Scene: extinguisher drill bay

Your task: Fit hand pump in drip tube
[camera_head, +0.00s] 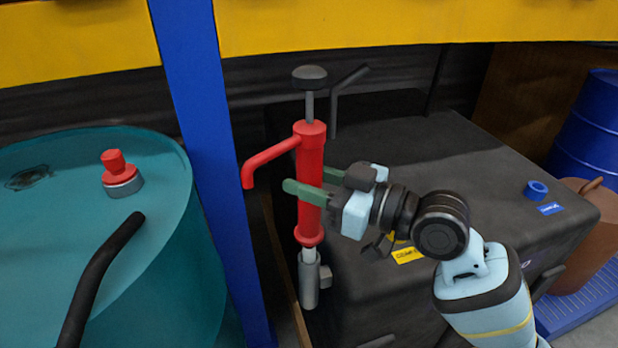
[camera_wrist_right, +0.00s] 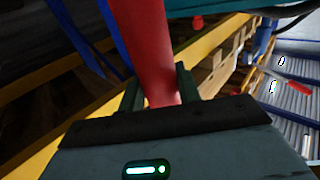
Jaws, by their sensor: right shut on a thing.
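The hand pump (camera_head: 311,150) is red and upright, with a black knob on a rod at its top and a red spout pointing left and down. My right gripper (camera_head: 316,185) is shut on the pump's red body from the right, its green fingers on either side. In the right wrist view the pump (camera_wrist_right: 147,45) stands between the fingers. The drip tube (camera_head: 309,280) is a short grey tube with a side clamp, directly below the pump's lower flange. I cannot tell whether the pump's end is inside it. My left gripper is not in view.
A teal drum (camera_head: 60,210) with a red-capped fitting (camera_head: 119,172) stands at left, and a black curved bar (camera_head: 100,275) crosses before it. A blue post (camera_head: 205,130) rises left of the pump. A black tank (camera_head: 440,130) with a blue ring (camera_head: 536,190) fills the right.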

